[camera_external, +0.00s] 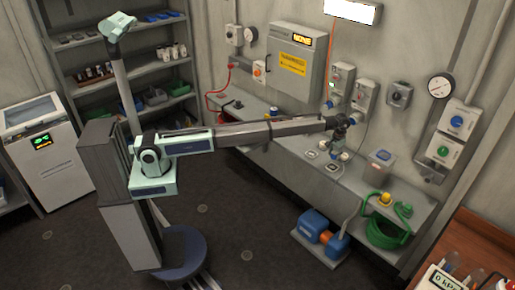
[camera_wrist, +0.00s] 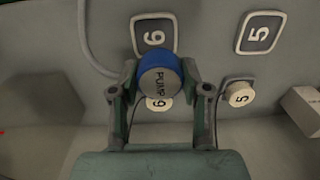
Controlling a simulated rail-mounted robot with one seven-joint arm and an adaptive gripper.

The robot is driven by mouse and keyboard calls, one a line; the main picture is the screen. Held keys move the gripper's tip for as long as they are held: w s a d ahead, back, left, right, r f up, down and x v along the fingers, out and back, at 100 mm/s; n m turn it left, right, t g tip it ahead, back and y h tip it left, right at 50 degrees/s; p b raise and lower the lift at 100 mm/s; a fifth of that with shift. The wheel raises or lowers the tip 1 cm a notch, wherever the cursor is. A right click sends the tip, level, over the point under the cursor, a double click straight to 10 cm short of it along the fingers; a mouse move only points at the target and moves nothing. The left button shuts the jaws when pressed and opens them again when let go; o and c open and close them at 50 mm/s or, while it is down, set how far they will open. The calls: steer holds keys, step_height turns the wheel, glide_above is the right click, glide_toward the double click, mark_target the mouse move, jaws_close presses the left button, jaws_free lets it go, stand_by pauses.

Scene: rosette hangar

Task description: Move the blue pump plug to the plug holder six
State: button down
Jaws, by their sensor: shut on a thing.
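The blue pump plug (camera_wrist: 158,60), a round cap with a grey face marked PUMP, sits between the fingers of my gripper (camera_wrist: 160,74) in the wrist view. The fingers are shut on its sides. Plug holder six (camera_wrist: 158,104), a small pale round piece with a six on it, shows just below the plug in that view, partly covered by it. A square six label (camera_wrist: 154,35) lies just above the plug. In the external view my gripper (camera_external: 338,130) is over the wall bench; the plug is too small to make out there. I cannot tell whether plug and holder touch.
Holder five (camera_wrist: 240,94) and its label (camera_wrist: 258,33) are to the right, with a pale block (camera_wrist: 303,108) beyond. Wall boxes rise behind.

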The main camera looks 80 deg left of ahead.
mark_target(332, 167)
steer(key=shift+s+d, duration=0.1)
steer(key=shift+d, duration=0.3)
steer(key=shift+f+b, duration=1.05)
steer(key=shift+f, duration=1.75)
steer(key=shift+f, duration=0.5)
steer(key=shift+c, duration=2.3)
jaws_free()
steer(key=shift+r, duration=0.15)
